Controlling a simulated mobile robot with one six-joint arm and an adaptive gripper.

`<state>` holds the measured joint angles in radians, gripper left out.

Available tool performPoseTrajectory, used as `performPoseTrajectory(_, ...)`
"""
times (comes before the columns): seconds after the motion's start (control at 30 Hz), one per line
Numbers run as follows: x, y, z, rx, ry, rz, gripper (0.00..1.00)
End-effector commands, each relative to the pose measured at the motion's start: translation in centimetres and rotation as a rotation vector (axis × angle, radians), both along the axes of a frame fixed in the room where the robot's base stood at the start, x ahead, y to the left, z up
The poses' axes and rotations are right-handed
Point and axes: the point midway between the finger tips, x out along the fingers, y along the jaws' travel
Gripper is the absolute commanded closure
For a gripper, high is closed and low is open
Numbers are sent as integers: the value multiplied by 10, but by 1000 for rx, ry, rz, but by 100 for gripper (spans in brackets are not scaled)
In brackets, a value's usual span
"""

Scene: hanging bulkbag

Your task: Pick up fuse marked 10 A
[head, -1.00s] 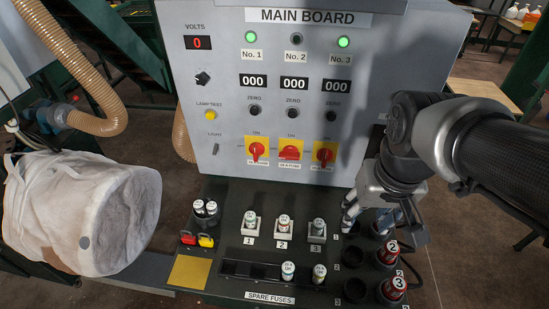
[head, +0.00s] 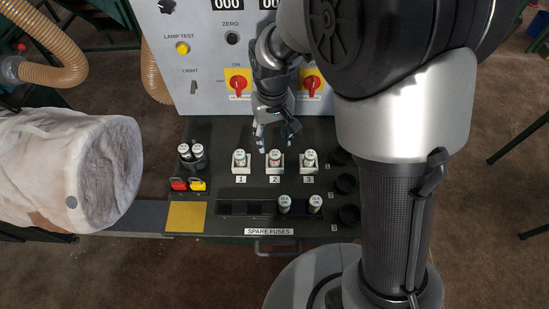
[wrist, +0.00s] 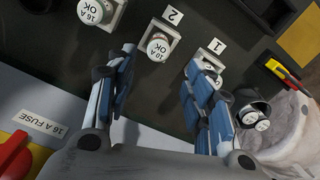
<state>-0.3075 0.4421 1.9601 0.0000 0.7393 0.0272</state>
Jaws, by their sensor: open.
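My gripper (head: 275,136) is open and empty above the board, just behind holder 2. In the wrist view its blue-padded fingers (wrist: 161,64) spread on either side of the line to holder 2's fuse, apart from it. White-capped fuses stand upright in holder 1 (head: 240,158), holder 2 (head: 275,158) and holder 3 (head: 309,157). In the wrist view, holder 3's fuse (wrist: 91,11) appears to read 16 A OK. Holder 2's fuse (wrist: 158,47) shows OK, its rating hard to read. Holder 1's fuse (wrist: 209,66) appears to read 10 A and is partly hidden by a finger.
The spare-fuse tray (head: 232,207) holds two fuses (head: 284,203) (head: 315,204) at its right. A black cup (head: 195,163) with two fuses stands at left, near red and yellow padlocks (head: 198,185). The upright panel (head: 208,90) rises close behind my gripper. Empty sockets (head: 346,184) lie at right.

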Motion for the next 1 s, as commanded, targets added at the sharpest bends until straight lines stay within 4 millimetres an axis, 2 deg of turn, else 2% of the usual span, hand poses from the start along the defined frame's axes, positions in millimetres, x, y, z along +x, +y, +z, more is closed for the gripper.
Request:
performPoseTrajectory(0.03, -1, -1, -12, -1, 4, 0, 52)
performPoseTrajectory(0.1, -1, -1, -22, -1, 3, 0, 52)
performPoseTrajectory(0.43, -2, -2, -42, 0, 1, 0, 52)
performPoseTrajectory(0.7, -6, -6, -81, -1, 2, 0, 52)
performPoseTrajectory(0.97, -6, -6, -83, 0, -1, 0, 52)
performPoseTrajectory(1.0, -6, -6, -83, 0, -1, 0, 55)
